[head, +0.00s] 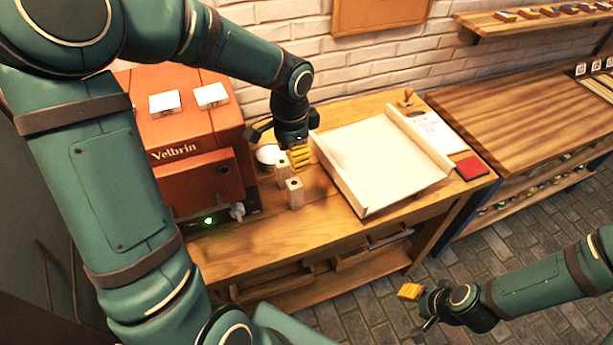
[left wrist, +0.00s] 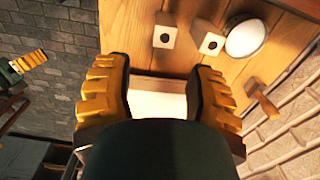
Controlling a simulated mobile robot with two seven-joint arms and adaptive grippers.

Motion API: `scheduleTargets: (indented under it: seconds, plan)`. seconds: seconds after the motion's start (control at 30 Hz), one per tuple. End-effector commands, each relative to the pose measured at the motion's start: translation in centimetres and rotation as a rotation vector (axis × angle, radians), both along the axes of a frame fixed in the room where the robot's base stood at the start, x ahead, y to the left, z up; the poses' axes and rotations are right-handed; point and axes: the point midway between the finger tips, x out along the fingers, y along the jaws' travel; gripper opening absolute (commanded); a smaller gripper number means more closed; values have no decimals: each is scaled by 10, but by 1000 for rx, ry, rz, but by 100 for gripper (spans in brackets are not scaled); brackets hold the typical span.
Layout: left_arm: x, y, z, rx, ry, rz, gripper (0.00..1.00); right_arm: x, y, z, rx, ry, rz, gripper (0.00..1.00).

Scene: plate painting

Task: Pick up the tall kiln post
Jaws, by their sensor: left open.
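Two pale square kiln posts, each with a dark hole in its top, stand upright on the wooden table. The front post (head: 295,194) also shows in the left wrist view (left wrist: 165,37). The rear post (head: 281,172), beside a white round dish (head: 269,154), shows more of its side in the left wrist view (left wrist: 208,43). I cannot tell for sure which is taller. My left gripper (head: 300,158) is open and empty above the table, just behind and right of the posts. My right gripper (head: 411,293) is low at the right, away from the table; its opening is unclear.
An orange kiln (head: 196,130) stands left of the posts. A large white tray (head: 358,208) lies close to their right. A wooden-handled stamp (head: 407,98), a card and a red pad (head: 470,168) sit beyond it. The table front (head: 300,235) is clear.

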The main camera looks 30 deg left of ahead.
Motion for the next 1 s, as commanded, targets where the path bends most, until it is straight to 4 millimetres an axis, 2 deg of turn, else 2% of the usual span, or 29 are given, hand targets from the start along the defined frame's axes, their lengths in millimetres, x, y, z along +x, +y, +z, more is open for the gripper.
scheduleTargets:
  seconds: [0.17, 0.5, 0.77, 1.0]
  plan:
    - [-1, 0, -10, 0, 4, -1, 55, 0, 0, -2, 0, 1, 0, 47]
    - [-1, 0, -72, -2, 5, -1, 55, -2, 1, -14, 0, 6, 4, 47]
    - [0, 1, -90, -2, 1, 1, 55, -4, 1, -17, 1, 9, 7, 47]
    - [-1, 5, -123, -3, 5, 0, 55, -5, 1, -23, 2, 13, 10, 47]
